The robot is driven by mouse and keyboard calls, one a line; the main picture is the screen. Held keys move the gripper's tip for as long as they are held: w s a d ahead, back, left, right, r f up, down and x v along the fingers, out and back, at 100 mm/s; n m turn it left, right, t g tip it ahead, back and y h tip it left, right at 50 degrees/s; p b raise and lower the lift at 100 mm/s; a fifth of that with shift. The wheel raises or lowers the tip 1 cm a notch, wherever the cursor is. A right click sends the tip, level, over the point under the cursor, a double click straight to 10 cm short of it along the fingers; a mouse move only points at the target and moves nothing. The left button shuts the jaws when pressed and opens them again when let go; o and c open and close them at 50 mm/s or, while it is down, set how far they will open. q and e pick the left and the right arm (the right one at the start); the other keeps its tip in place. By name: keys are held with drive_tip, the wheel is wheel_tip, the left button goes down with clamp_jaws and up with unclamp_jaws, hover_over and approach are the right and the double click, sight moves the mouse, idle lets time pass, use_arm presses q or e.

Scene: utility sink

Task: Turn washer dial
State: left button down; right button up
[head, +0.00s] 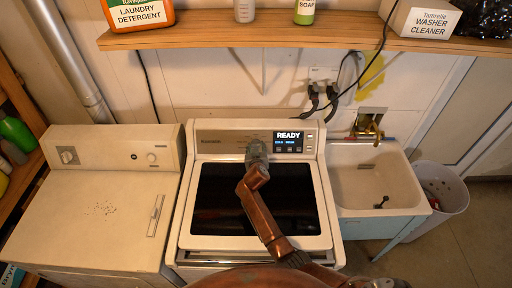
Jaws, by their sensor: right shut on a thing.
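The washer (322,205) stands in the middle, with a dark glass lid and a light control panel at its back. A display on the panel (289,142) reads "READY". My right arm reaches over the lid from the bottom right. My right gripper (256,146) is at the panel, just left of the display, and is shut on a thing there. The washer dial is hidden behind the gripper, so I cannot see its pointer or setting. My left gripper is not in view.
A white dryer (80,215) with two knobs stands left of the washer. A utility sink (375,183) and a white bin (445,190) are to the right. A wooden shelf (220,41) with detergent, bottles and a washer cleaner box (425,20) hangs above the panel.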

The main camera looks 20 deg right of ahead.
drive_tip(key=shift+c, duration=0.4)
drive_tip(key=shift+d+r+n+y+p, duration=0.15)
drive_tip(key=shift+n+y+p, duration=0.25)
drive_tip(key=shift+n+p, duration=0.95)
drive_tip(key=n+p, duration=0.2)
drive_tip(key=n, duration=0.1)
drive_tip(key=shift+n+y, duration=0.25)
drive_tip(key=shift+y, duration=0.05)
use_arm(q)
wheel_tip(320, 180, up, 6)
drive_tip(key=p, duration=0.1)
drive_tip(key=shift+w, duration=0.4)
use_arm(e)
drive_tip(key=shift+n, duration=1.1)
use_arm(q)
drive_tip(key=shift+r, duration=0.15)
use_arm(e)
drive_tip(key=o, duration=1.2)
drive_tip(key=shift+c, duration=0.2)
